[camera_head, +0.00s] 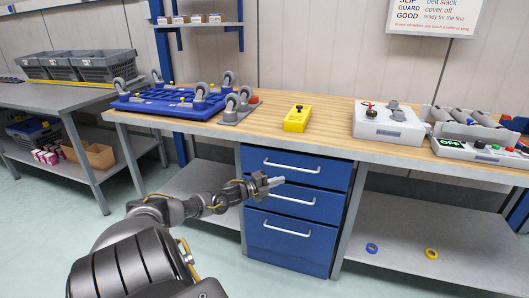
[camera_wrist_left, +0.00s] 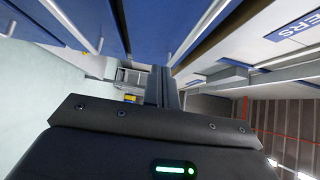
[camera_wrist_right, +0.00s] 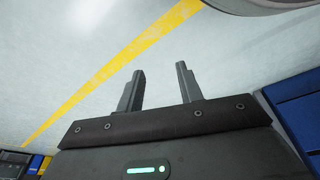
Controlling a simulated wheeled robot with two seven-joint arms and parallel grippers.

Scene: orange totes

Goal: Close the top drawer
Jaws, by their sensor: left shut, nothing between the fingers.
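The top drawer (camera_head: 325,174) is the upper of three blue fronts under the wooden workbench and has a pale bar handle (camera_head: 291,166). It looks nearly flush with the fronts below; I cannot tell whether a small gap stands behind it. My left gripper (camera_head: 277,181) is shut and empty. It shows in front of the lower left part of the top drawer, just below the handle; contact is not clear. Its closed fingers show in the left wrist view (camera_wrist_left: 163,86), with blue fronts around them. My right gripper (camera_wrist_right: 158,85) is open and empty over the floor, outside the head view.
The middle drawer (camera_head: 320,209) and bottom drawer (camera_head: 270,238) look shut. On the bench (camera_head: 250,133) are a blue caster tray (camera_head: 165,105), a yellow box (camera_head: 298,118) and a white control box (camera_head: 388,125). Open lower shelves flank the drawers. The floor in front is clear.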

